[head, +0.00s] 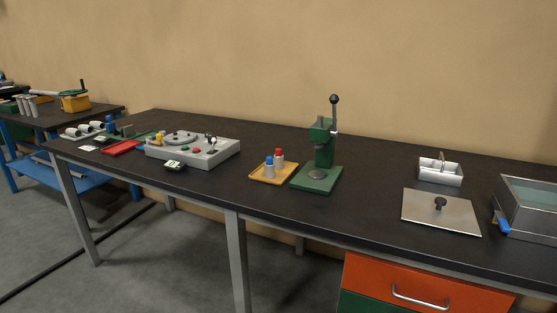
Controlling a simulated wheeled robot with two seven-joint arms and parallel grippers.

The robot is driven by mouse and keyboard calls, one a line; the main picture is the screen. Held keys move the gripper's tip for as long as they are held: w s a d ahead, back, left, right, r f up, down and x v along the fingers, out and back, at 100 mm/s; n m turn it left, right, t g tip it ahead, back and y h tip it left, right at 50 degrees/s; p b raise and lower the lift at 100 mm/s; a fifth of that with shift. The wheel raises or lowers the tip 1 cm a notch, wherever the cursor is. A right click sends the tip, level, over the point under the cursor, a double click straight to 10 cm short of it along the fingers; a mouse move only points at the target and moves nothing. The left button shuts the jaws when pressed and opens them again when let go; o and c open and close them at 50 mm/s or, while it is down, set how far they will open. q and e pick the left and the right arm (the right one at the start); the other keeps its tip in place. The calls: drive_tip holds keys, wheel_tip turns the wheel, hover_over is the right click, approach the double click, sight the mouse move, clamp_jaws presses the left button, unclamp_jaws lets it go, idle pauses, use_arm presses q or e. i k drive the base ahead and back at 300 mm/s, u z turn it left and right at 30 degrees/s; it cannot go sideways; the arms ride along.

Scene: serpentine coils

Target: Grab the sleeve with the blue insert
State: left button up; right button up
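The sleeve with the blue insert (269,168) stands upright on a small yellow tray (264,178) near the middle of the dark bench. It is a grey cylinder with a blue top. A similar grey sleeve with a red insert (279,158) stands just behind it to the right on the same tray. Neither of my grippers shows in the head view.
A green arbor press (318,178) with a tall lever stands just right of the tray. A grey fixture box (205,154) is to the left. A metal lid (440,215), a divided metal box (440,177) and a bath with a blue handle (530,203) are at right.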

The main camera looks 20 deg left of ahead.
sight(269, 171)
drive_tip(key=u, duration=2.55)
drive_tip(key=i, duration=2.1)
drive_tip(key=z, duration=0.35)
